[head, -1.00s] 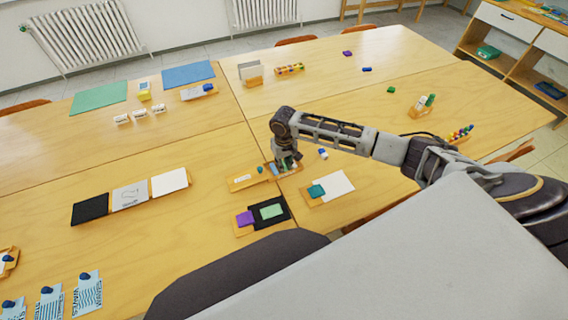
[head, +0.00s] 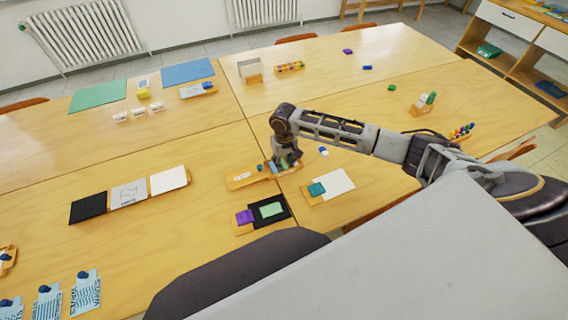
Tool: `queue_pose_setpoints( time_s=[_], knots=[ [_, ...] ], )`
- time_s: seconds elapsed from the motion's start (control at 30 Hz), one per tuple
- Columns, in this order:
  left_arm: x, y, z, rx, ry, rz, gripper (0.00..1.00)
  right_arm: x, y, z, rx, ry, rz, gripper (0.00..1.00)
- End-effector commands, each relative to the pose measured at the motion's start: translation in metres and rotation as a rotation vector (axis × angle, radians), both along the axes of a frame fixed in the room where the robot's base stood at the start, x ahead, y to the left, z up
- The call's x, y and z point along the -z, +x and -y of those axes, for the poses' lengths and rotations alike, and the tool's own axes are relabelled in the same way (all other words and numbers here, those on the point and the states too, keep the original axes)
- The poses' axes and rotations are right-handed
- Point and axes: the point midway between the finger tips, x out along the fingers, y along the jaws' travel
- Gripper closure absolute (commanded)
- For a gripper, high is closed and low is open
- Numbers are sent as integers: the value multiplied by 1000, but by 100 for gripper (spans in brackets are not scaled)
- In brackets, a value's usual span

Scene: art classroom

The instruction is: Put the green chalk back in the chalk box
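My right gripper (head: 287,163) points down at the middle of the near table, low over the right end of a long, shallow wooden tray (head: 240,182). Its fingertips are small, dark and overlap the tray's contents, so I cannot tell whether they hold anything. A small teal piece (head: 260,168) and a light blue piece (head: 273,169) show just left of the fingers. I cannot make out for sure which piece is the green chalk or which holder is the chalk box. My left gripper is not in view.
A blue-and-white piece (head: 323,151) lies right of the gripper. Nearby are a white card with a teal block (head: 317,189) and a black-framed green card (head: 271,210). A wooden holder with green and white sticks (head: 422,108) stands farther right.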

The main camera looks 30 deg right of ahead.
Motion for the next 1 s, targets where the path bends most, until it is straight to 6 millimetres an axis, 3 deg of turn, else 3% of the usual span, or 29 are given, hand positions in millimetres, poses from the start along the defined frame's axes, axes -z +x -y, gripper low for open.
queue_pose_setpoints(
  time_s=[0.2,0.43,0.67,1.0],
  knots=[
    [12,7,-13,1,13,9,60,2,0,0,-1,-1,0,63],
    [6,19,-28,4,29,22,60,-38,0,0,-2,2,1,63],
    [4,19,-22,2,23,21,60,-74,1,0,0,1,3,63],
    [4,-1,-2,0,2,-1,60,-121,1,0,-1,1,2,63]
  ],
)
